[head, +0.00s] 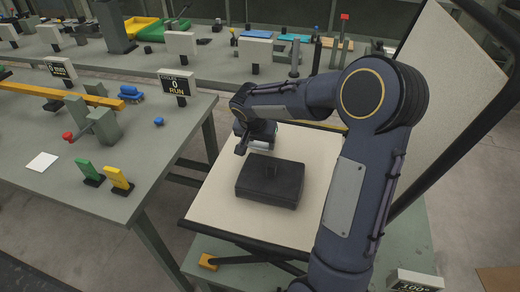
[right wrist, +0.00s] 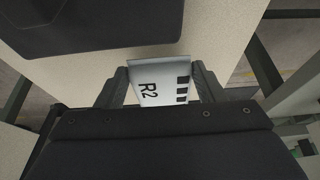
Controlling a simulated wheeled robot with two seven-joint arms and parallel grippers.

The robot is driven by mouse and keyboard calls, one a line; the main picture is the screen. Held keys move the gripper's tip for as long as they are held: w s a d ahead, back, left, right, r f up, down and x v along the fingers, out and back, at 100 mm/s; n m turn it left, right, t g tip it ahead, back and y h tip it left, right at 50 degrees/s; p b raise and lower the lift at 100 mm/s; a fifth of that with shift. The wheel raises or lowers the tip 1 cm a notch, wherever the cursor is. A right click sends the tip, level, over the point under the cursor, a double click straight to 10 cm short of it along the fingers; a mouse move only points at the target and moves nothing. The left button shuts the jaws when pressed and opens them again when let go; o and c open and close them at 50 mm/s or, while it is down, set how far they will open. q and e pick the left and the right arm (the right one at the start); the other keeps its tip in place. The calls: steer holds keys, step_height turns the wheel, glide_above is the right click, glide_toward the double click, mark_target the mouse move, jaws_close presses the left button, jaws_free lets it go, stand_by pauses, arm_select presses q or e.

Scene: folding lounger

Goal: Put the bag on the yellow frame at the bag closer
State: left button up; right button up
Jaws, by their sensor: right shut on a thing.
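My right gripper (head: 250,146) is above the beige lounger panel, just behind a dark box. In the right wrist view it is shut on a white piece marked R2 (right wrist: 160,85), seemingly the bag; its pale side shows in the head view (head: 262,143). A small upright yellow frame (head: 118,179) stands on a dark foot near the front of the left table, beside a similar green one (head: 87,171). Behind them is a grey device with a red knob (head: 68,135), possibly the bag closer. My right gripper is well to the right of the yellow frame. My left gripper is not in view.
The dark box (head: 270,181) lies on the lounger panel (head: 225,205); the raised backrest (head: 455,75) is at right. A long orange-yellow bar (head: 50,92), a white card (head: 42,162) and a sign (head: 174,85) are on the left table (head: 165,135). A gap separates table and lounger.

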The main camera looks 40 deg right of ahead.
mark_target(259, 149)
steer(key=shift+w+d+f, duration=0.15)
steer(key=shift+d+f, duration=0.2)
steer(key=shift+f, duration=1.75)
steer(key=shift+f+b, duration=0.2)
steer(key=shift+b, duration=0.25)
steer(key=o, duration=1.1)
steer(key=shift+r, duration=0.1)
steer(key=shift+c, duration=0.2)
steer(key=shift+r, duration=0.1)
